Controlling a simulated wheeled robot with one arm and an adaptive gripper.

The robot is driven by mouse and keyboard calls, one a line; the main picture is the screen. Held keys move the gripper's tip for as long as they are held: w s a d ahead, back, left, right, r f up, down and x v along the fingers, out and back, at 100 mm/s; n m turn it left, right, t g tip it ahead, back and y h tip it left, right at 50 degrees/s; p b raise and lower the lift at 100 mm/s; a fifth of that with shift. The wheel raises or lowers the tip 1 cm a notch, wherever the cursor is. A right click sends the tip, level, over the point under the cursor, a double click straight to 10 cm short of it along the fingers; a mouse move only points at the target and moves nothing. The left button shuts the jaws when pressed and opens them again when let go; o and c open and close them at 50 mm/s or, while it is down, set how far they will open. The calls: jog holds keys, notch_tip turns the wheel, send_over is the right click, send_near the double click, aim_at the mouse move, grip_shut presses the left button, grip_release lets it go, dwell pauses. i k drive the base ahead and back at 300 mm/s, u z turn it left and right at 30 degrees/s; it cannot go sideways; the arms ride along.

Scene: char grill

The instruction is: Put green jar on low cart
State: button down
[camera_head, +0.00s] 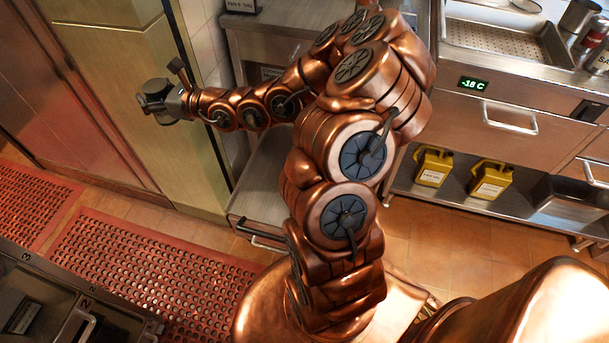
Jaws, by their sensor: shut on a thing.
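My gripper (153,101) is at the upper left, at the end of my outstretched copper arm. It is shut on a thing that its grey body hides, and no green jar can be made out. A low steel surface with a front handle, apparently the low cart (260,196), stands below and right of the gripper. My arm covers part of it, and the part that shows looks bare. The gripper is left of the cart and appears higher, in front of the tall cabinet doors.
A steel counter (525,85) with an inset pan (495,42) stands at the right. Two yellow jugs (433,167) (490,179) sit on its lower shelf. A red perforated mat (140,265) covers the floor at left. A dark unit (55,285) fills the lower left corner.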

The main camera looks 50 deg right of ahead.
aim_at(274, 197)
jog(key=u, duration=1)
jog(key=k, duration=0.8)
jog(key=z, duration=0.05)
